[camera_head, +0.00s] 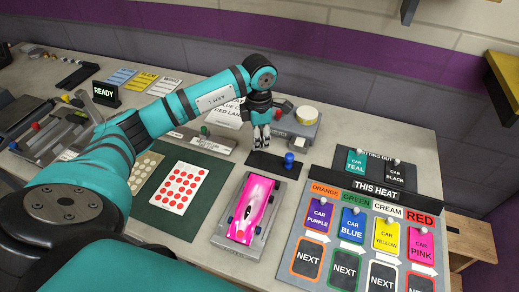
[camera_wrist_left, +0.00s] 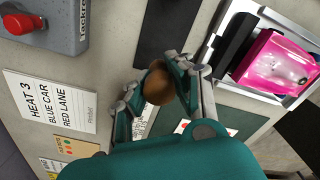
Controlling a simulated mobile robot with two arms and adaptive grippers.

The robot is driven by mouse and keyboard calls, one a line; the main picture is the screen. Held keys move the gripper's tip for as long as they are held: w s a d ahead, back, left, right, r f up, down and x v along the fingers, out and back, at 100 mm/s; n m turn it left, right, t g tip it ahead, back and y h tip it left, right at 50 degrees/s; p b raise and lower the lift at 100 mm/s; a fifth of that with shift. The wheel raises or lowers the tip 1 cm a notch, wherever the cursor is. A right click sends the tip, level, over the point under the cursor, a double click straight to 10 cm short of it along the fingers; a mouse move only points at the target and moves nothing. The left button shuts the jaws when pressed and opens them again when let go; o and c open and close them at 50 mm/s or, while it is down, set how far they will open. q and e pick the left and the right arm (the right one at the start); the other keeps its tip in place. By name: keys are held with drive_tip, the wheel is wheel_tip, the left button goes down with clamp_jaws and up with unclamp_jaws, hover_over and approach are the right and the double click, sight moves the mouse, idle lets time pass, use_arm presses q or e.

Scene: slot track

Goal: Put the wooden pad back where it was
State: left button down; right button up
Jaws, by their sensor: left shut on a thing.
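My left gripper (camera_head: 262,143) hangs fingers-down over the black strip (camera_head: 260,161) in the middle of the table. In the left wrist view its fingers are closed around a round brown wooden thing, which looks like the wooden pad (camera_wrist_left: 158,84). The pad cannot be made out in the head view. A dark green mat (camera_head: 208,219) lies left of the gripper, with a white card of red dots (camera_head: 181,188) on it. My right gripper is not in view.
A pink car (camera_head: 250,209) sits in a grey cradle right of the mat. A blue knob (camera_head: 289,160) stands on the black strip. A card board (camera_head: 343,246) covers the right side.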

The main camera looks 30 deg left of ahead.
sight(259, 159)
use_arm(q)
drive_tip(key=shift+f, duration=0.9)
wheel_tip(259, 159, down, 4)
drive_tip(key=shift+w+r+p, duration=0.1)
drive_tip(key=shift+p, duration=0.5)
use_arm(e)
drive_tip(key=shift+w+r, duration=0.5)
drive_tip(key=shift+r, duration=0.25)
use_arm(q)
drive_tip(key=shift+f+b, duration=0.3)
drive_tip(key=c, duration=1.2)
unclamp_jaws()
drive_tip(key=shift+r, duration=0.1)
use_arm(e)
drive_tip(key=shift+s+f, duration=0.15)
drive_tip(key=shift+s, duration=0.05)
